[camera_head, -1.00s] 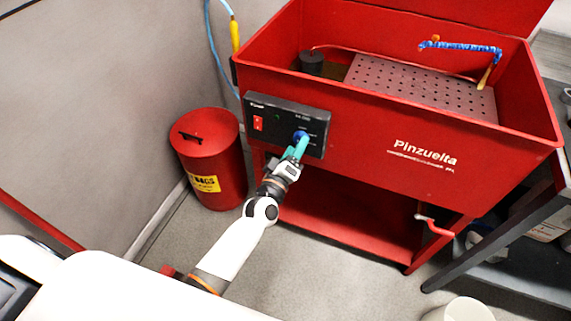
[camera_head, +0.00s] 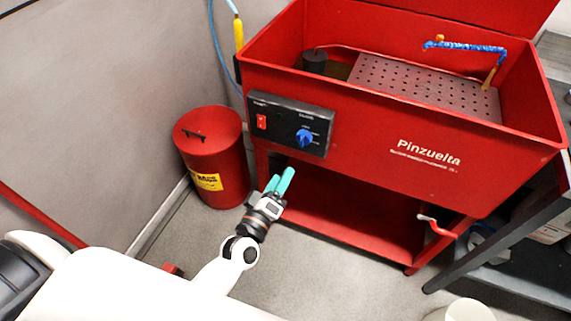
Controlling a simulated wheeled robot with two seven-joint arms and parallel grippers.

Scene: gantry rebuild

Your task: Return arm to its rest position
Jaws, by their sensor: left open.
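My left gripper (camera_head: 281,180) has teal fingers and is open and empty. The blue knob (camera_head: 304,138) on the panel is clear of the fingers. My white left arm (camera_head: 225,273) comes in from the lower left. My right gripper is not in view.
A red bin (camera_head: 213,160) with a yellow label stands left of the washer. A dark metal table (camera_head: 520,215) is at the right. A white bucket (camera_head: 469,311) sits at the bottom right. Grey floor is free in front of the washer.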

